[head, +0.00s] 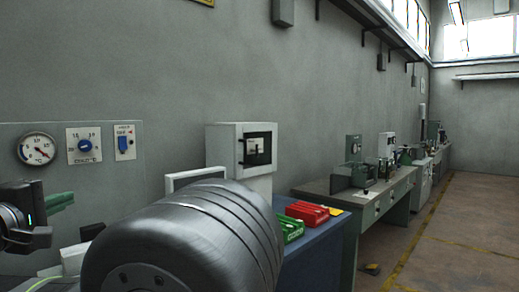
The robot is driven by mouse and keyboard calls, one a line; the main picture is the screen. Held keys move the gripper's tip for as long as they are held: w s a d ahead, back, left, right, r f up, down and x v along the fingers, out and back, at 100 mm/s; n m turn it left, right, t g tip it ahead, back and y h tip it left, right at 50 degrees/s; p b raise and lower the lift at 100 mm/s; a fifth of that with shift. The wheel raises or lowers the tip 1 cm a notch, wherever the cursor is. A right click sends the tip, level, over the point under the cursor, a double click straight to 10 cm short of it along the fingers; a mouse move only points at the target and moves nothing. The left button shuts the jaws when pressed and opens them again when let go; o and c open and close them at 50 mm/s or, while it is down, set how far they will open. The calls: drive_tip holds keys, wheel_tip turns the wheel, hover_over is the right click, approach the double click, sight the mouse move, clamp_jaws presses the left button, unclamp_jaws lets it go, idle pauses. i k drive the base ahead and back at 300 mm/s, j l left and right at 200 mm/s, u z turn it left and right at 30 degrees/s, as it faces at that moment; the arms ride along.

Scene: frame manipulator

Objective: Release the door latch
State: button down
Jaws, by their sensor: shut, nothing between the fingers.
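A pale grey box (222,150) stands against the wall near the middle of the head view. A dark square fitting (241,151) with a light centre is on its front face. I cannot tell whether this fitting is the door latch, and no other latch shows clearly. My gripper (66,201) is at the left edge, with green fingers pointing right. The fingers are close together and hold nothing.
A grey panel carries a round gauge (36,149), a dial plate (84,146) and a blue switch (124,142). A white-framed panel (172,184) stands left of the box. Red (307,212) and green (291,228) trays lie on a blue bench (322,246). The floor at right is open.

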sight(256, 150)
drive_tip(key=i+l, duration=0.15)
drive_tip(key=l, duration=0.2)
drive_tip(key=i+l, duration=0.1)
drive_tip(key=l, duration=0.25)
drive_tip(key=i+l+u, duration=0.1)
drive_tip(key=l, duration=0.25)
drive_tip(key=i+l, duration=0.2)
drive_tip(key=l, duration=0.15)
drive_tip(key=i+l+u, duration=0.1)
drive_tip(key=l, duration=0.25)
drive_tip(key=i+l, duration=0.1)
drive_tip(key=l, duration=0.25)
drive_tip(key=i+l+u, duration=0.1)
drive_tip(key=i+l, duration=0.2)
drive_tip(key=i, duration=0.25)
drive_tip(key=i+l+u, duration=0.1)
drive_tip(key=i+l, duration=0.2)
drive_tip(key=i, duration=0.25)
drive_tip(key=i+l+u, duration=0.1)
drive_tip(key=i+l, duration=0.25)
drive_tip(key=i, duration=0.15)
drive_tip(key=i+j, duration=0.15)
drive_tip(key=i, duration=0.4)
